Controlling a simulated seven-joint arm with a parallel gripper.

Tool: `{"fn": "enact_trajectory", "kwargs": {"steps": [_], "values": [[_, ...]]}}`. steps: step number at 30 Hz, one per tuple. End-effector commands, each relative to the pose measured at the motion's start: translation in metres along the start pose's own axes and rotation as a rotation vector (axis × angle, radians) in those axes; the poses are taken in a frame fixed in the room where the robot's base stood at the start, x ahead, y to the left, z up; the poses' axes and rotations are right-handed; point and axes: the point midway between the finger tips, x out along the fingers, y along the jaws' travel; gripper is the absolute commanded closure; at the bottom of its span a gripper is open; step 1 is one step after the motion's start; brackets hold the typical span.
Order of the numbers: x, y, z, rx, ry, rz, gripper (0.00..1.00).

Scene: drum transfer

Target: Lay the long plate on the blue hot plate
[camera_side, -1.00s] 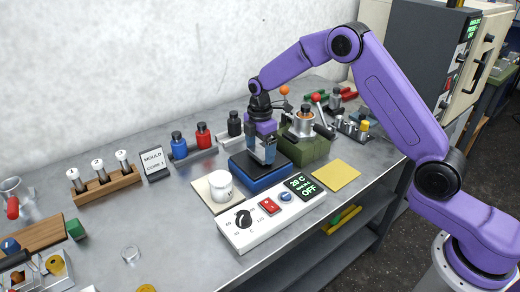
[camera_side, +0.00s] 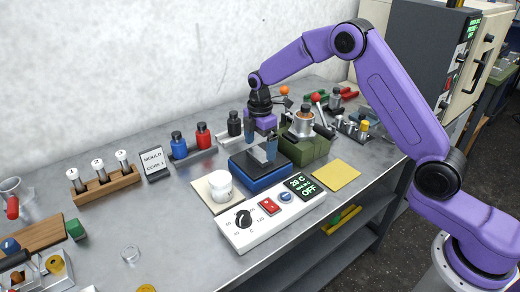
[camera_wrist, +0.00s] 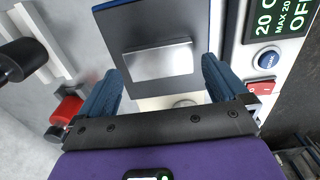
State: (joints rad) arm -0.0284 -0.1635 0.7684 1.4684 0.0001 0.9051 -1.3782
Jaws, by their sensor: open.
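The blue hot plate (camera_side: 262,178) has a dark flat top and stands at mid-bench behind the white control box. Its dark top also shows in the wrist view (camera_wrist: 140,35). The long plate, a shiny silver rectangle (camera_wrist: 162,62), appears to lie flat on that dark top, near the edge closest to my gripper in the wrist view. In the side view the plate (camera_side: 259,155) is partly hidden by a finger. My gripper (camera_wrist: 162,70) is open, its blue fingers apart on either side of the plate. In the side view my gripper (camera_side: 261,143) hangs over the hot plate.
A white jar (camera_side: 220,185) stands on a beige pad left of the hot plate. The control box (camera_side: 270,215) in front reads OFF. A green block (camera_side: 305,147) with a metal pot is close on the right. Small bottles (camera_side: 203,136) stand behind. A yellow sheet (camera_side: 336,175) lies at right.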

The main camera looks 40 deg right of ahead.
Motion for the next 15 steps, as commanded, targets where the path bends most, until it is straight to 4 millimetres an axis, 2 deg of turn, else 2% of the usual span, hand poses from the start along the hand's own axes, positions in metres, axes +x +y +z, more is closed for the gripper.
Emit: {"fn": "enact_trajectory", "kwargs": {"steps": [3,9,15], "values": [[-0.027,0.001,0.0,0.0,0.001,0.007,0.0],[-0.065,0.001,0.0,0.0,0.001,0.006,0.0],[-0.09,0.001,0.0,0.0,0.001,0.003,0.0]]}}
